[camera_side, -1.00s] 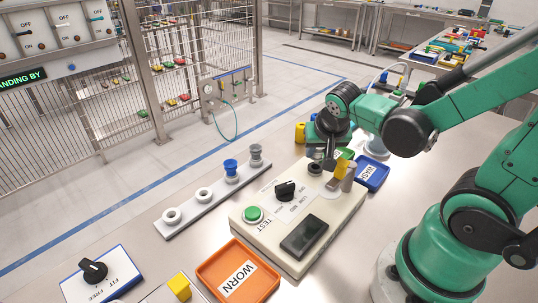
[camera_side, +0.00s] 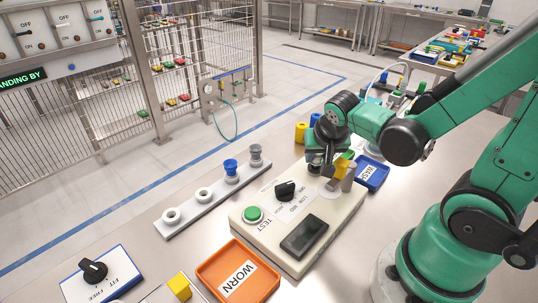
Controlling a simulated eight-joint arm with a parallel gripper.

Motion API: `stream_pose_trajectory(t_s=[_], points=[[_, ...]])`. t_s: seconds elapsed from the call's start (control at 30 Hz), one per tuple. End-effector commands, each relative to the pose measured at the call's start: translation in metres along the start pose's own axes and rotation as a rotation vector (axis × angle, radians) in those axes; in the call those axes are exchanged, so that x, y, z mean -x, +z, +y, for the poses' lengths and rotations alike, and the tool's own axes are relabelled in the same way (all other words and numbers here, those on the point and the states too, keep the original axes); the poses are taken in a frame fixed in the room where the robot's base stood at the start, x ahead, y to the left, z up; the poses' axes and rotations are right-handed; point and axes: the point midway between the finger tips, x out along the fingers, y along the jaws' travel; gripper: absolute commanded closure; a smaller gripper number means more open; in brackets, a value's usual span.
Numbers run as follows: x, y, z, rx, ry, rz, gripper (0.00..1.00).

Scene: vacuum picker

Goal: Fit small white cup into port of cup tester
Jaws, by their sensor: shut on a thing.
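The cup tester (camera_side: 262,240) is a cream box with a green TEST button (camera_side: 253,214), a black knob (camera_side: 285,191) and a dark screen (camera_side: 304,235). My gripper (camera_side: 328,173) is low over the tester's far end, pointing down. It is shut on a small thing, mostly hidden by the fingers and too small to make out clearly. A pale round patch shows below the fingers. The port is not clearly visible, and I cannot tell whether the held thing touches it. A grey cylinder (camera_side: 348,179) stands close to the right of the gripper.
A grey rack (camera_side: 215,196) on the left holds white rings, a blue cup (camera_side: 230,168) and a grey cup (camera_side: 255,155). An orange WORN tray (camera_side: 211,275) is in front. A blue tray (camera_side: 372,172) lies right of the gripper. Yellow pieces (camera_side: 301,132) stand behind.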

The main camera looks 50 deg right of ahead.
Motion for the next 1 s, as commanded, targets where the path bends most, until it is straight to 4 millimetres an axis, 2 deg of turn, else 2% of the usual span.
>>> stream_pose_trajectory(t_s=[0.9,0.93,1.0], points=[[-0.01,0.005,0.0,0.0,0.0,0.0,1.0],[-0.01,0.005,0.0,0.0,0.0,0.0,0.63],[-0.01,0.005,0.0,0.0,0.0,0.0,0.43]])
